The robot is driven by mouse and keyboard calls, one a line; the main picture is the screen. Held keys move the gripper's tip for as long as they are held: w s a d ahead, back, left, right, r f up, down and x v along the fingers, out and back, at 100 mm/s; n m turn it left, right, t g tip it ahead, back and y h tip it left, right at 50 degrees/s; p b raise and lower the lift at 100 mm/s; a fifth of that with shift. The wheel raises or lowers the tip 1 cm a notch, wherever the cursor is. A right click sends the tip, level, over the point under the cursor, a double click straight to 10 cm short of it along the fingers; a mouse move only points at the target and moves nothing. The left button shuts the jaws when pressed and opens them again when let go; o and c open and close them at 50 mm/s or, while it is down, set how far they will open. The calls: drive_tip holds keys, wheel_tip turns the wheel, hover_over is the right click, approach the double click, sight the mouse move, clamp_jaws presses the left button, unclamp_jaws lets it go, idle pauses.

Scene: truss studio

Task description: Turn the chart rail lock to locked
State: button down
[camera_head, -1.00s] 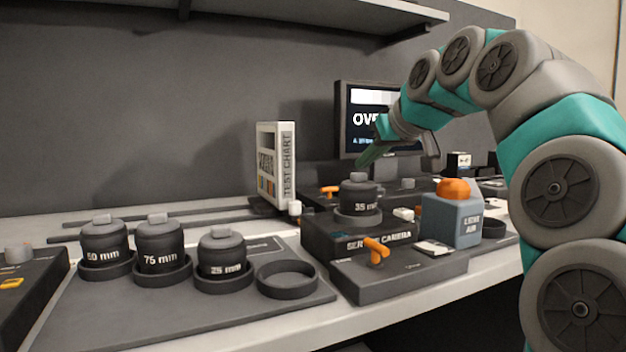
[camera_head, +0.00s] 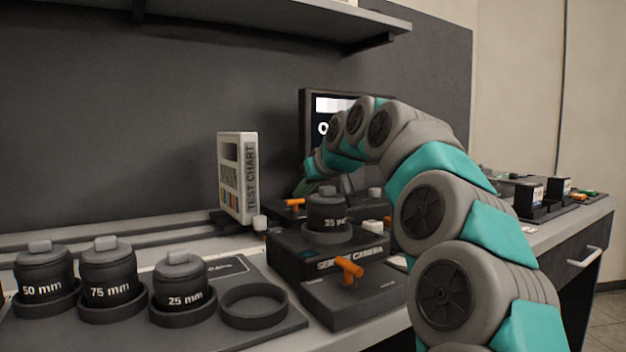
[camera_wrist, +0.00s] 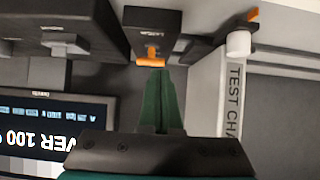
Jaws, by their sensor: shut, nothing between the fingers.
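An orange lever (camera_head: 293,203) sits low behind the camera block, between the test chart and the monitor. It looks like the chart rail lock, and in the wrist view the orange lever (camera_wrist: 150,57) is on the end of a dark block whose label I cannot read. My gripper (camera_wrist: 160,75) is shut and empty, its green fingertips close to this lever; I cannot tell whether they touch. In the head view, my gripper is small and partly hidden by my arm. The white test chart (camera_head: 238,178) stands upright on the rail, left of the lever.
A second orange lever (camera_head: 348,268) is on the front box. The servo camera block (camera_head: 320,250) carries a 35 mm lens (camera_head: 327,210). Several lenses and an empty ring (camera_head: 253,305) stand at left. The monitor (camera_wrist: 40,140) is close to my gripper.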

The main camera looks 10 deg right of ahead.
sight(291, 202)
drive_tip(key=shift+x, duration=1.65)
drive_tip(key=shift+w+a+m+h+b, duration=0.1)
drive_tip(key=shift+a+m+h+b, duration=0.2)
drive_tip(key=shift+m+h+b, duration=0.5)
drive_tip(key=m+h, duration=0.2)
drive_tip(key=shift+w+a+f+m+t+h+b, duration=0.15)
drive_tip(key=shift+w+a+m+t+h+b, duration=0.05)
drive_tip(key=shift+a+m+t+h+b, duration=0.15)
drive_tip(key=shift+w+a+p, duration=0.4)
drive_tip(key=shift+a+p, duration=0.05)
drive_tip(key=shift+a, duration=0.15)
drive_tip(key=shift+w+a+p, duration=0.3)
drive_tip(key=shift+w+p, duration=0.15)
drive_tip(key=shift+w, duration=0.55)
drive_tip(key=shift+w+p, duration=0.15)
drive_tip(key=shift+p, duration=0.15)
drive_tip(key=shift+d, duration=0.1)
